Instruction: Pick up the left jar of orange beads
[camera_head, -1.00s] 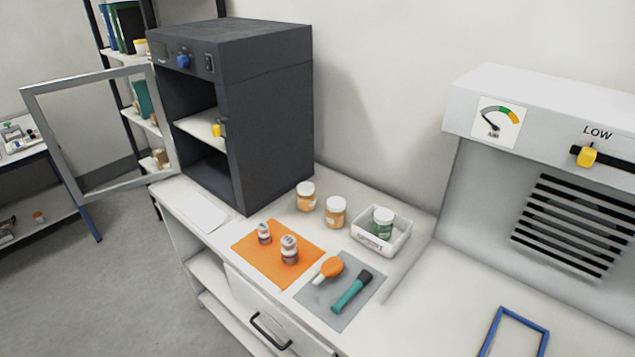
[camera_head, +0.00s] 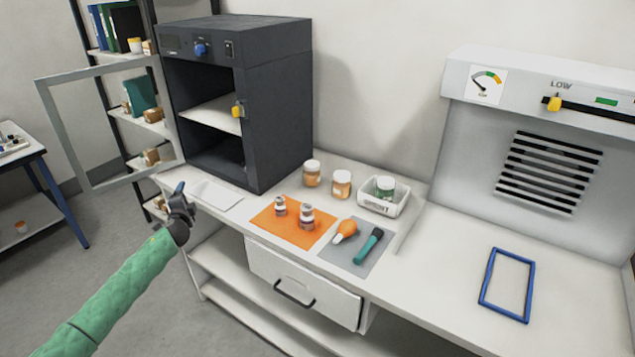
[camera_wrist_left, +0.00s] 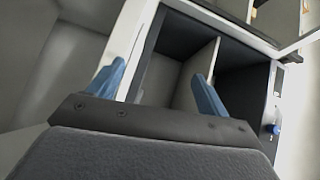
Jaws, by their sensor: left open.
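Two jars of orange beads with white lids stand upright at the back of the white table, right of the dark cabinet. The left jar (camera_head: 312,174) is nearest the cabinet, and the right jar (camera_head: 342,184) stands just beside it. My left gripper (camera_head: 180,190) is at the table's left front corner, well left of both jars. In the left wrist view its blue fingers (camera_wrist_left: 158,85) are apart with nothing between them. The jars do not show in that view. My right gripper is not in view.
The dark cabinet (camera_head: 275,110) has its framed door (camera_head: 60,135) swung open to the left. A white bin (camera_head: 384,203) with a green jar stands right of the jars. Small bottles sit on an orange mat (camera_head: 268,222). A grey mat (camera_head: 340,258) holds a brush-like tool and an orange bulb.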

